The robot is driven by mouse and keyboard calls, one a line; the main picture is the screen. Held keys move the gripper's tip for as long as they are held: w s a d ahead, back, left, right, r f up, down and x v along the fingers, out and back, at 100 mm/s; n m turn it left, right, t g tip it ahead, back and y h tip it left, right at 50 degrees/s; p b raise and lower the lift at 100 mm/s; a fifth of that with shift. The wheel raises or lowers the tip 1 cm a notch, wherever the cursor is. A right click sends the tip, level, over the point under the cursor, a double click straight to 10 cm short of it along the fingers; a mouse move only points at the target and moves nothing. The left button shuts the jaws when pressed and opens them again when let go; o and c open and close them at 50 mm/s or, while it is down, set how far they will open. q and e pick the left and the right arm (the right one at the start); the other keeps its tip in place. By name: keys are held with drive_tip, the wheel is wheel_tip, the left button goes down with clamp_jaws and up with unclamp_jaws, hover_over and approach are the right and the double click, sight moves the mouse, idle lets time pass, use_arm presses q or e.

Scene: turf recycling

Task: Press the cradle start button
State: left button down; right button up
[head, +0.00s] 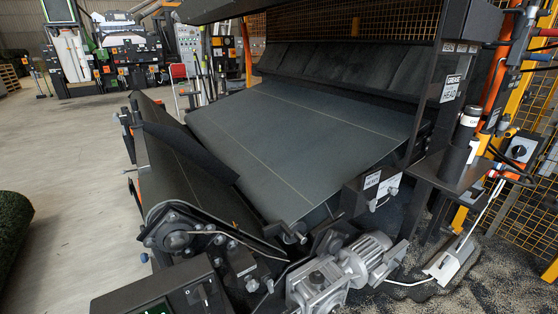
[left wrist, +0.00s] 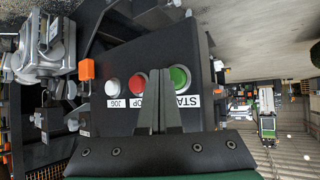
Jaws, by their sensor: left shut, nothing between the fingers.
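In the left wrist view, a dark control box (left wrist: 150,60) carries three buttons in a row. The red button (left wrist: 138,84) is in the middle, with a partly hidden "OP" label. The white button (left wrist: 112,87) is on the left, labelled "JOG". My left gripper (left wrist: 160,72) is shut and empty. Its fingertips appear between the red and green buttons, overlapping the green one's left edge; contact cannot be told. My right gripper is in no view.
In the head view, a wide dark belt (head: 300,125) slopes down beside a grey motor (head: 365,257). A dark box (head: 165,292) stands at the bottom edge. A dark green roll (head: 12,225) lies at the left. The concrete floor (head: 75,180) at left is open.

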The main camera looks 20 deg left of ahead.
use_arm(q)
drive_tip(key=shift+s+d, duration=0.1)
drive_tip(key=shift+d, duration=0.05)
drive_tip(key=s+d+p, duration=0.1)
drive_tip(key=s+d, duration=0.3)
drive_tip(key=shift+d, duration=0.15)
idle(0.4)
idle(0.4)
